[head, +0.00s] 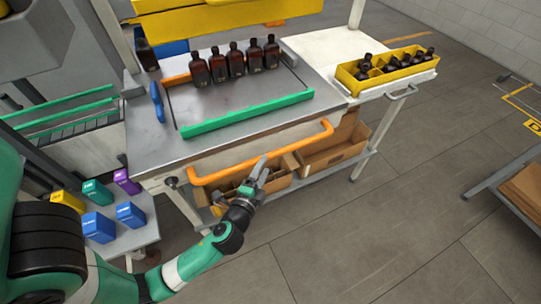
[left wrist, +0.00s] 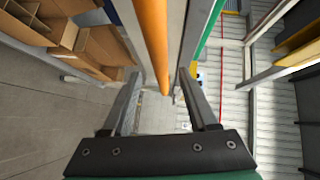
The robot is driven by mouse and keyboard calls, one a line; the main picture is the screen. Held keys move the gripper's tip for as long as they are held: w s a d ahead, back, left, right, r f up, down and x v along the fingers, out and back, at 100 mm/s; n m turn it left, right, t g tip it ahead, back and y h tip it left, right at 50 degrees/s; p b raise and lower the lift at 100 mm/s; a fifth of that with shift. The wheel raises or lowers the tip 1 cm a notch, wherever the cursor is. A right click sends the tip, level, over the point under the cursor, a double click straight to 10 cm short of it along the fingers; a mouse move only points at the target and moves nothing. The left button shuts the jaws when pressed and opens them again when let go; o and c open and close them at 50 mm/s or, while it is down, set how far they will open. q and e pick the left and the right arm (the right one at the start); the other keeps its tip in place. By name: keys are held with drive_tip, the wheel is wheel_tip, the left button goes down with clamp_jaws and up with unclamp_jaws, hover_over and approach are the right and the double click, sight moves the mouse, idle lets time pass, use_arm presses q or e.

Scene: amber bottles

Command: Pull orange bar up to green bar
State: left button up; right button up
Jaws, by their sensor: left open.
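An orange bar (head: 262,155) shaped like a handle runs along the front of the metal table, below its front edge. A green bar (head: 248,115) lies across the front of the tabletop. Another orange strip (head: 176,81) shows behind a row of amber bottles (head: 236,61) on the table. My left gripper (head: 261,168) is open, just in front of the handle-like orange bar near its middle. In the left wrist view, the orange bar (left wrist: 153,40) extends ahead between the open fingers of my left gripper (left wrist: 160,88). Contact cannot be told. My right gripper is out of view.
A yellow tray (head: 385,70) of bottles stands on a white side table. Cardboard boxes (head: 335,150) sit on the shelf below. Small colored boxes (head: 99,226) stand at the lower left. A blue handle-like part (head: 157,101) is at the tabletop's left. Floor in front is clear.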

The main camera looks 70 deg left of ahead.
sight(270, 155)
use_arm(q)
drive_tip(key=x, duration=0.6)
drive_tip(key=shift+w+a, duration=0.1)
drive_tip(key=shift+a, duration=0.05)
drive_tip(key=shift+c, duration=0.2)
clamp_jaws()
idle(0.9)
